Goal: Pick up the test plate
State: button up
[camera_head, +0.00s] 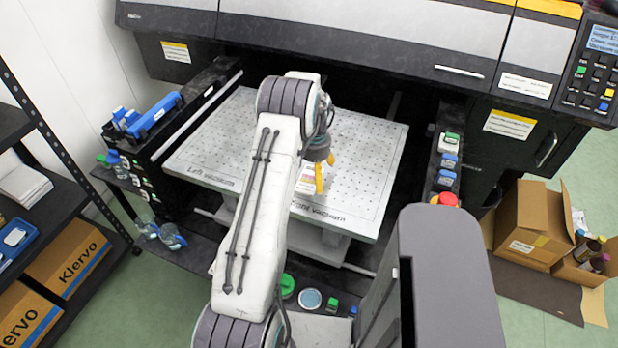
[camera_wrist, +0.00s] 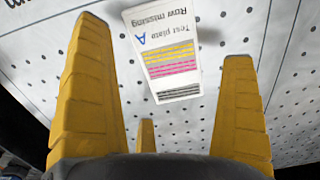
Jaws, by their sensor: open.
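The test plate (camera_wrist: 164,52) is a small white card with yellow, magenta and black stripes and the words "Test plate A Row missing". In the wrist view it lies on the perforated white vacuum table, ahead of and between my fingers. In the head view the plate (camera_head: 304,187) is partly hidden by my arm and gripper. My gripper (camera_wrist: 160,75) has yellow fingers spread wide, open and empty. In the head view my gripper (camera_head: 321,176) hangs over the vacuum table close to the plate; the exact gap cannot be told.
The vacuum table (camera_head: 360,150) is otherwise bare around the plate. A large printer (camera_head: 350,50) overhangs its back. A red button (camera_head: 446,199) stands at its right, a blue tray (camera_head: 155,115) at its left. Cardboard boxes (camera_head: 530,225) are at the far right, black shelves (camera_head: 70,200) at the left.

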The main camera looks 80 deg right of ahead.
jog(key=shift+f, duration=0.9)
jog(key=shift+c, duration=0.2)
jog(key=c, duration=1.2)
jog(key=shift+o, duration=0.2)
jog(key=shift+r, duration=0.1)
